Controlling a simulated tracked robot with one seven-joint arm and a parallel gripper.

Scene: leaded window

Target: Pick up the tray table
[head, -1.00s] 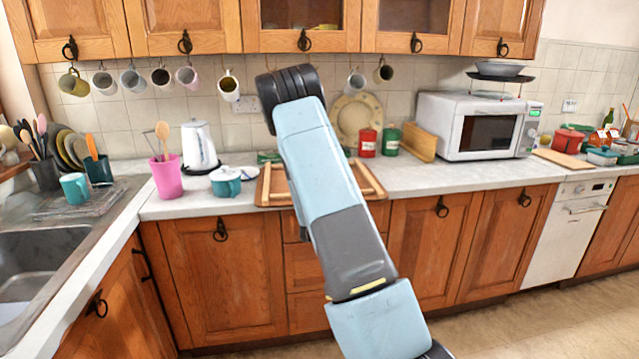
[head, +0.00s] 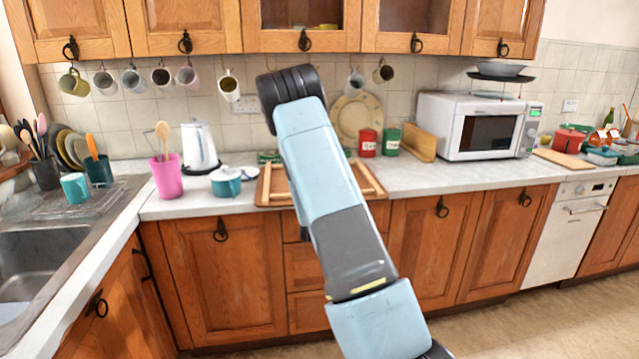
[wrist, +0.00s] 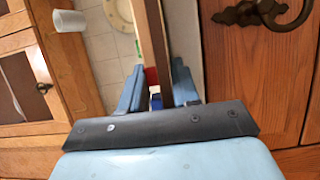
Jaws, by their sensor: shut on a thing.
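The wooden tray table (head: 268,187) sits at the front of the countertop in the head view. My arm crosses in front of it and hides its middle; its left end and right side show. In the wrist view a narrow wooden part of the tray table (wrist: 152,40) runs down between the two blue fingers of my gripper (wrist: 156,84). The gripper is shut on this part. In the head view the gripper is hidden behind my arm. I cannot tell whether the tray is clear of the counter.
A teal pot (head: 226,181) and a pink utensil holder (head: 166,176) stand left of the tray. Red (head: 367,143) and green (head: 391,142) canisters stand behind it. Mugs hang under the upper cabinets (head: 190,25). Counter left of the microwave (head: 475,127) is clear in front.

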